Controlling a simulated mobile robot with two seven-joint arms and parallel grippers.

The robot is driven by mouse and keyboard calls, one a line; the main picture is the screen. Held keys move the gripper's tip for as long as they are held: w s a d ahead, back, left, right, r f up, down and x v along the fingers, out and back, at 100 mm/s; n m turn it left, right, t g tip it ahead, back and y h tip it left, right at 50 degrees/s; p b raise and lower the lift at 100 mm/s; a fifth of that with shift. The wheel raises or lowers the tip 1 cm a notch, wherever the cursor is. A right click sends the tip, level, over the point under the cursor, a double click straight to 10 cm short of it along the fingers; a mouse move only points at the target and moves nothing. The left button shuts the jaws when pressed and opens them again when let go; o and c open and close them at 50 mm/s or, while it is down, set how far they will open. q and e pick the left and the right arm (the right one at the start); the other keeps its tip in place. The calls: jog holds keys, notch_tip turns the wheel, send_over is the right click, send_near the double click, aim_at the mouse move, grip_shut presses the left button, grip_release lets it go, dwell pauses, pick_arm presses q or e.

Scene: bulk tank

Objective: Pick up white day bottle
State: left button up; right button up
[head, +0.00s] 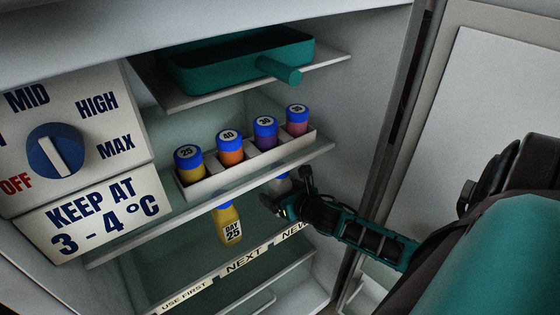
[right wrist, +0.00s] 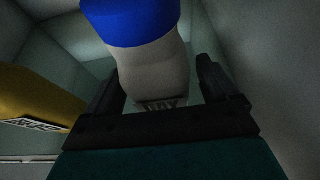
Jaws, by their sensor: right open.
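The white day bottle (right wrist: 152,72), with a blue cap, fills the middle of the right wrist view. Dark lettering on its lower label is partly hidden by my gripper. In the head view only a pale bit of it (head: 281,184) shows, below the middle shelf and behind my gripper. My right gripper (head: 288,192) reaches into the fridge from the right. In the right wrist view its open fingers (right wrist: 162,92) stand on either side of the bottle. I cannot tell whether they touch it. My left gripper is not in view.
A yellow bottle marked DAY 25 (head: 229,225) stands to the left on the lower shelf, labelled NEXT and NEW (head: 245,261). The middle shelf (head: 200,211) is close above, with several numbered bottles in a white rack (head: 207,187). A teal tray (head: 240,62) is on top. The open door (head: 490,90) is right.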

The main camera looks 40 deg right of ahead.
jog(key=shift+w, duration=0.1)
jog(key=c, duration=1.2)
jog(key=shift+c, duration=0.3)
jog(key=shift+r, duration=0.1)
